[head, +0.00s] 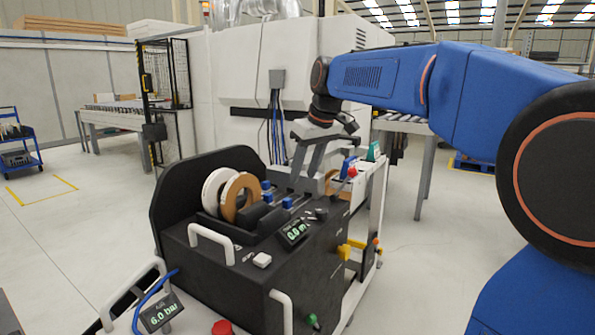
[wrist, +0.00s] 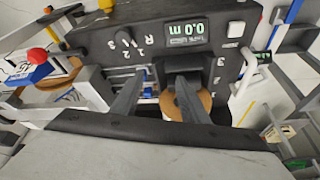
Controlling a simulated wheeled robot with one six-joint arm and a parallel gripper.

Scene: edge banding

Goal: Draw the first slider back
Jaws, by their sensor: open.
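The black edge banding machine (head: 215,265) carries blue slider blocks on its top; one blue block (head: 266,186) is beside the rolls and another blue block (head: 288,202) is to its right. I cannot tell which is the first slider. My gripper (head: 298,178) reaches down over the back of the machine top, fingers apart, with nothing seen between them. In the wrist view the two fingers (wrist: 159,78) straddle a dark divider. Blue and metal slider parts (wrist: 146,92) show just right of the left finger, partly hidden by it.
A white roll (head: 213,190) and a brown roll (head: 238,195) stand left of the sliders. A display (head: 296,231) reading 0.0 m and a knob (wrist: 124,40) are on the panel. White handles (head: 212,240) stick out in front. A white cart (head: 368,195) stands at right.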

